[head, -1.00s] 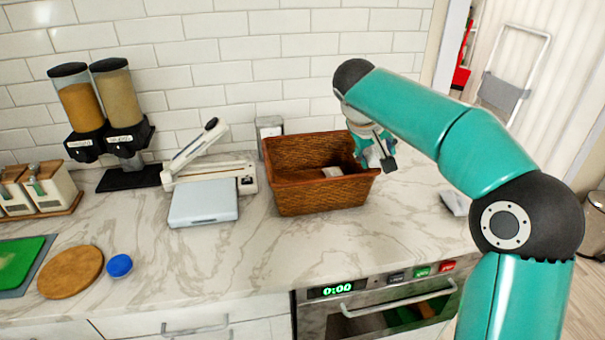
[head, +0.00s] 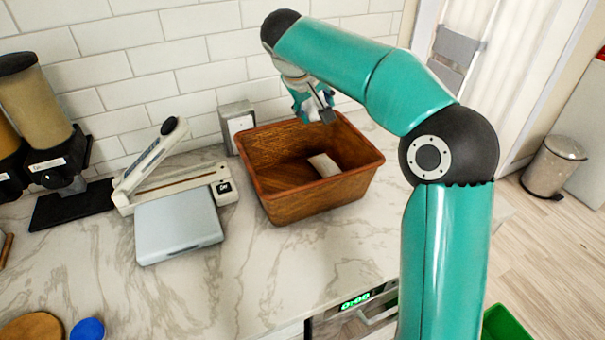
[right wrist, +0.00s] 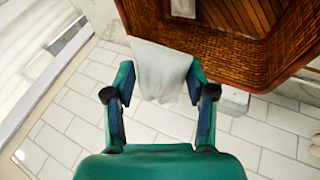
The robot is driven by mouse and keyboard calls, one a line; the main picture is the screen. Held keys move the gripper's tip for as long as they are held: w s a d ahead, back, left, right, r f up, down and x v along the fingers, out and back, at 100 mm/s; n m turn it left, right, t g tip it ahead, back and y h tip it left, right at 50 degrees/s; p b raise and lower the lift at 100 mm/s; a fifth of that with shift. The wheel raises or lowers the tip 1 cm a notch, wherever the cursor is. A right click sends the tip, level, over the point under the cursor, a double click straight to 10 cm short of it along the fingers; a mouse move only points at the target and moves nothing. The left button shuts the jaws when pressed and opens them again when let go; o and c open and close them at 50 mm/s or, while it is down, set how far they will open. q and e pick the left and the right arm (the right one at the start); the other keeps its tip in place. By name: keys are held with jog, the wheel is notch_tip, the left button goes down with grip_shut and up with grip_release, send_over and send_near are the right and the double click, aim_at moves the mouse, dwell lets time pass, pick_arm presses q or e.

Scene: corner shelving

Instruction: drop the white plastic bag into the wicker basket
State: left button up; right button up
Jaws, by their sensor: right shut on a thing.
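The brown wicker basket (head: 300,203) stands on the marble counter against the tiled wall. My right gripper (head: 318,112) is by the basket's back rim in the head view. In the right wrist view its fingers (right wrist: 162,92) are shut on the white plastic bag (right wrist: 160,68), which spreads between them and overlaps the basket's edge (right wrist: 225,55) in the picture. I cannot make the bag out clearly in the head view. A small white thing (head: 324,165) lies inside the basket, and it also shows in the right wrist view (right wrist: 183,8). My left gripper is out of view.
A white sealer (head: 150,165) and a flat grey-white scale (head: 178,225) stand left of the basket. A metal napkin holder (head: 238,122) is behind its left back corner. Dispensers (head: 45,125) stand at far left. The counter in front of the basket is clear.

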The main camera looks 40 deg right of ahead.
notch_tip(320, 180, down, 4)
jog(key=b, duration=0.2)
jog(key=shift+w+r+b, duration=0.15)
jog(key=shift+r+b, duration=0.05)
jog(key=shift+b, duration=0.2)
jog(key=shift+f+b, duration=0.75)
jog(key=shift+f, duration=0.05)
jog(key=o, duration=1)
jog(key=shift+r, duration=0.1)
jog(key=v, duration=1.2)
